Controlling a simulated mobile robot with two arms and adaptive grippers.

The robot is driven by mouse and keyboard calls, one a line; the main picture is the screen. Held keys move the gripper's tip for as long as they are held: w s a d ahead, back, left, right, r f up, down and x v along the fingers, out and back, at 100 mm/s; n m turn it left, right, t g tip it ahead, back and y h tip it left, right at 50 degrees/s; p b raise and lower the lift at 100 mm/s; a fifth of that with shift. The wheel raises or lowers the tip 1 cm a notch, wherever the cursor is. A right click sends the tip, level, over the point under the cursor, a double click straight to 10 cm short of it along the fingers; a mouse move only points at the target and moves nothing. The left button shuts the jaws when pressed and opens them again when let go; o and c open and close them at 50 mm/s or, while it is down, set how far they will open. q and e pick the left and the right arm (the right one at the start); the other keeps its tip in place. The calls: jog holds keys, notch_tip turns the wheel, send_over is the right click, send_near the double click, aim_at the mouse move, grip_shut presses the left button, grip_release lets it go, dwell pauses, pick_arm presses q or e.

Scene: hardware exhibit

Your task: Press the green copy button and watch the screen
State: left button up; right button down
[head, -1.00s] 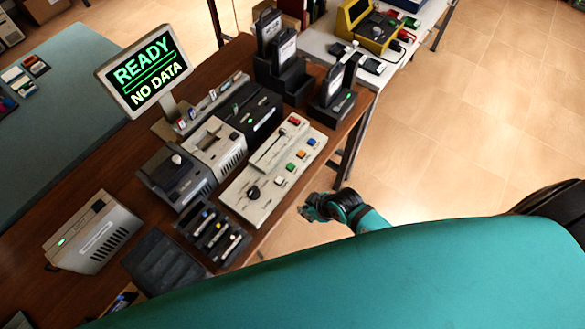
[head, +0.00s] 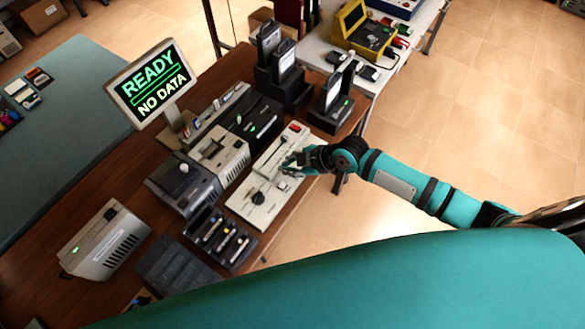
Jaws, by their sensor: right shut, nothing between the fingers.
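The white control panel (head: 245,206) lies on the brown table, with a red switch (head: 295,128) at its far end, a black knob (head: 258,198) at its near end and a white button (head: 283,186). My right gripper (head: 287,168) is shut and empty over the middle of the panel's right side. It hides the coloured buttons there, the green one included; I cannot tell whether it touches them. My left gripper is not in view.
Grey and black devices (head: 215,160) stand close left of the panel. Black docks (head: 330,105) stand beyond it. A slotted black tray (head: 218,240) and a beige box (head: 105,242) are nearer. Open tiled floor lies right of the table.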

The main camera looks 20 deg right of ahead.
jog(key=r, duration=0.1)
jog(key=w+d+r+n, duration=0.1)
jog(key=w+r+n, duration=0.1)
jog(key=shift+w+d+r+y, duration=0.2)
jog(key=shift+d+r+y, duration=0.1)
jog(key=shift+a, duration=0.1)
notch_tip(320, 180, down, 8)
jog(key=b, duration=0.5)
jog(key=shift+r+b, duration=0.1)
jog(key=shift+b, duration=0.3)
jog(key=shift+f+b, duration=0.5)
dwell(0.4)
jog(key=shift+f+b, duration=0.4)
jog(key=shift+b, duration=0.1)
